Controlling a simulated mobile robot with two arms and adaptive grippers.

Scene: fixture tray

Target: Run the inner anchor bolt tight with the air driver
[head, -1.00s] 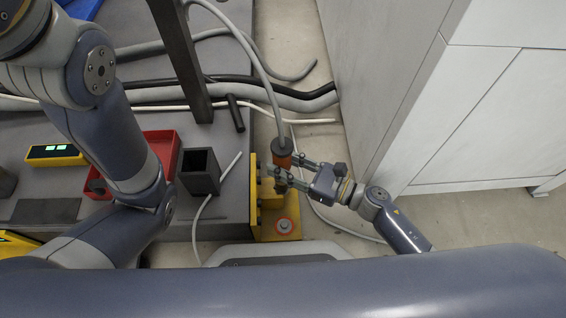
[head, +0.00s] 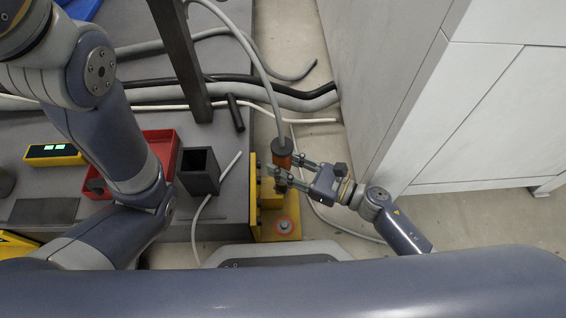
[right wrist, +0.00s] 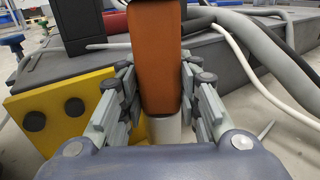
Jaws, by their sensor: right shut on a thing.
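The air driver (head: 282,154) has an orange body, a dark top and a grey hose. It stands about upright over the yellow bracket. My right gripper (head: 284,172) is shut around its body; the right wrist view shows the orange grip (right wrist: 155,60) between both fingers (right wrist: 160,100).
A dark square holder (head: 200,184) and a red tray (head: 158,142) stand on the grey platform (head: 225,205). A dark post (head: 182,60) rises behind. Hoses (head: 250,97) cross the back. A light grey cabinet (head: 480,120) stands to the right, with bare floor between.

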